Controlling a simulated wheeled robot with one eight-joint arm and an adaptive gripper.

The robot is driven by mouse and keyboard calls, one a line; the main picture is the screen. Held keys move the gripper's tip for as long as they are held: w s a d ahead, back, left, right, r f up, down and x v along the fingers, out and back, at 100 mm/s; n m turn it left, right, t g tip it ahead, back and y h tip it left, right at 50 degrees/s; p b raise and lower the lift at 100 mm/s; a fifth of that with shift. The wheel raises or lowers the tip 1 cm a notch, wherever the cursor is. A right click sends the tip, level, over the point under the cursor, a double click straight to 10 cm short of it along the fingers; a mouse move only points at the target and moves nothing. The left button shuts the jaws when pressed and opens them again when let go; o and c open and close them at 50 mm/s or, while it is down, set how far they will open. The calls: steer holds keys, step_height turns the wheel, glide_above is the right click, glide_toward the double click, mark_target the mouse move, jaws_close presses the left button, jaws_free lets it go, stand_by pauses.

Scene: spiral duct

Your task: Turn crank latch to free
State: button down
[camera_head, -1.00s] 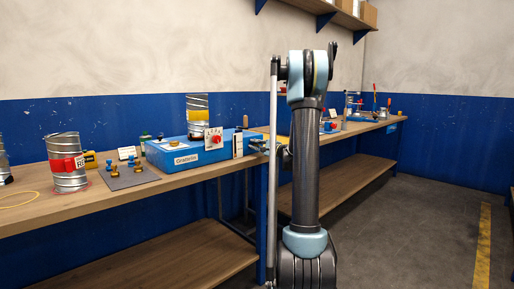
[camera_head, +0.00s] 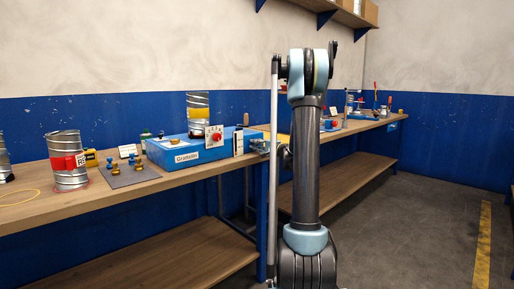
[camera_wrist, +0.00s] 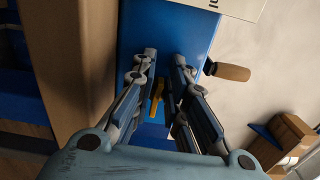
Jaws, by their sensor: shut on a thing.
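The blue crank box labelled "Gradatim" (camera_head: 188,153) stands on the bench, with a dial and red knob on its front. A wooden crank handle (camera_head: 246,119) stands up at its right end; it also shows in the wrist view (camera_wrist: 231,71), outside my fingers. My gripper (camera_head: 259,146) is at the right end of the box, mostly hidden by my arm in the head view. In the wrist view my gripper (camera_wrist: 165,58) reaches toward the blue box face (camera_wrist: 165,30). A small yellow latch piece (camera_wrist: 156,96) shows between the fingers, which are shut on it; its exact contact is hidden.
A grey mat (camera_head: 130,177) with brass and blue knobs lies left of the box. A metal can with a red label (camera_head: 65,160) stands farther left. More apparatus stands on the far bench. The floor at right is clear.

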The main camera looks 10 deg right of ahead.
steer(key=shift+f, duration=0.1)
steer(key=c, duration=1.8)
jaws_free()
steer(key=shift+f, duration=0.1)
steer(key=shift+s, duration=0.1)
steer(key=v, duration=1.1)
steer(key=shift+s+d, duration=0.25)
steer(key=shift+d, duration=0.05)
steer(key=shift+a, duration=0.1)
